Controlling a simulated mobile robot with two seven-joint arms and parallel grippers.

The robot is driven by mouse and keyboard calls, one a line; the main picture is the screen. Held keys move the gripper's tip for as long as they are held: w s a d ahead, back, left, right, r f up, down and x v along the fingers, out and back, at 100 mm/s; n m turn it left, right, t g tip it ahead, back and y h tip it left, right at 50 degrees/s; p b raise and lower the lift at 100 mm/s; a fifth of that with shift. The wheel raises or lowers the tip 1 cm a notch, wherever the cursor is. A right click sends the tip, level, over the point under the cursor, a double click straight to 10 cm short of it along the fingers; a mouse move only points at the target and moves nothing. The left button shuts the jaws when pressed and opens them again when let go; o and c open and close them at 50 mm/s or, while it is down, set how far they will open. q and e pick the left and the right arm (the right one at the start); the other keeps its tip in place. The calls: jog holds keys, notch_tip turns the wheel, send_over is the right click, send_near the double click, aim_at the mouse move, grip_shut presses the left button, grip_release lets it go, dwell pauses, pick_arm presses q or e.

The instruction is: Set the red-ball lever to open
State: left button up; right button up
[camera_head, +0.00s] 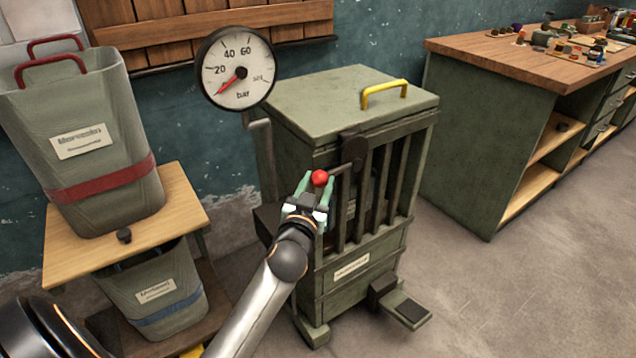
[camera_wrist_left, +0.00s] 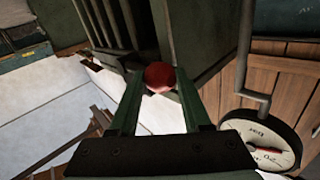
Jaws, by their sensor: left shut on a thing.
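The red ball (camera_head: 320,178) is the knob at the end of a dark lever (camera_head: 345,165) on the front of a green slatted cabinet (camera_head: 335,105). The lever arm runs from the ball to the right and slightly up to a dark pivot on the cabinet. My left gripper (camera_head: 314,188) is at the ball, with its green fingers shut on it. In the left wrist view the red ball (camera_wrist_left: 160,77) sits between the two fingertips (camera_wrist_left: 158,85). My right gripper is in neither view.
A round pressure gauge (camera_head: 237,70) stands on a pipe left of the cabinet. A yellow handle (camera_head: 385,92) is on the cabinet's top. A pedal (camera_head: 405,310) sticks out at its foot. Bins (camera_head: 85,140) stand left, a workbench (camera_head: 500,60) right. Floor between cabinet and bench is clear.

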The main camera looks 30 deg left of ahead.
pick_arm(q)
grip_shut()
jog(key=shift+d, duration=0.1)
dwell(0.7)
